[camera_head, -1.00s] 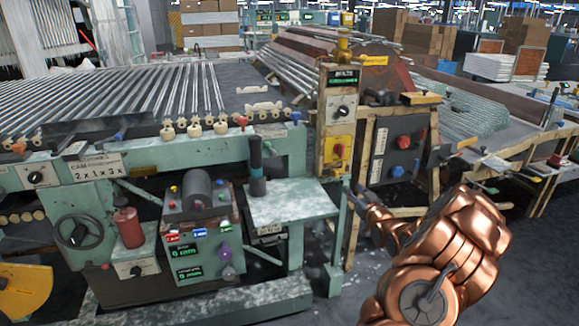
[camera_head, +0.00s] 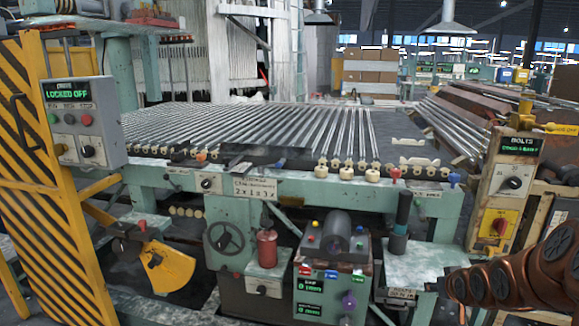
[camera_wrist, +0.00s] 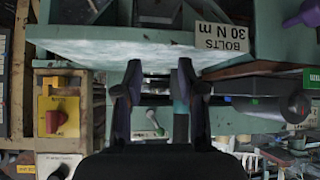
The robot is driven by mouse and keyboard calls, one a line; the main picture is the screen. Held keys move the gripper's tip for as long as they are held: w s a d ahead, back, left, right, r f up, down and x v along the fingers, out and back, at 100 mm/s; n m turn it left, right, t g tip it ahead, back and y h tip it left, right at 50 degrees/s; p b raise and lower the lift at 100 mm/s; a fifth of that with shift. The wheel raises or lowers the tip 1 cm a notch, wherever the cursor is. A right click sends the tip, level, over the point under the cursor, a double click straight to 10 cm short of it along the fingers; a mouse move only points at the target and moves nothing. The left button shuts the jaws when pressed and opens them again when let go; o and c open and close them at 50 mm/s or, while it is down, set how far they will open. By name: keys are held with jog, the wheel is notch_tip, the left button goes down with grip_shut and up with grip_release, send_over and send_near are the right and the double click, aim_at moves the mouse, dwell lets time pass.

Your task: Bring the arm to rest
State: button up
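My copper-coloured arm (camera_head: 515,270) reaches in from the right edge of the head view. My gripper (camera_head: 436,286) is at its left end, small and dark, in front of the right side of the small green shelf (camera_head: 425,262). In the wrist view my gripper (camera_wrist: 159,78) shows two dark fingers standing apart with nothing held between them. The underside or edge of a pale green shelf (camera_wrist: 120,48) crosses that view beyond the fingertips, with a "BOLTS 30 N m" label (camera_wrist: 221,37) beside it.
A BOLTS panel (camera_head: 505,185) is at right. A yellow-striped post (camera_head: 45,160) with a "LOCKED OFF" box (camera_head: 85,120) is at left.

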jog(key=s+a+r+g, duration=0.2)
jog(key=s+a+g, duration=0.2)
jog(key=s+a, duration=0.65)
jog(key=s+a+r+n+g+y, duration=0.1)
jog(key=s+a+g, duration=0.35)
jog(key=s, duration=1.15)
jog(key=s+a+r+g, duration=0.2)
jog(key=s+a+g, duration=0.2)
jog(key=s+a, duration=0.75)
jog(key=s+d+r+p, duration=0.1)
jog(key=r+p, duration=0.8)
jog(key=r, duration=0.1)
jog(key=s+d+r+t+p, duration=0.1)
jog(key=d+r+p, duration=0.1)
jog(key=r+p, duration=0.7)
jog(key=shift+d+r+p, duration=0.15)
jog(key=shift+r+p, duration=0.25)
jog(key=shift+p, duration=0.2)
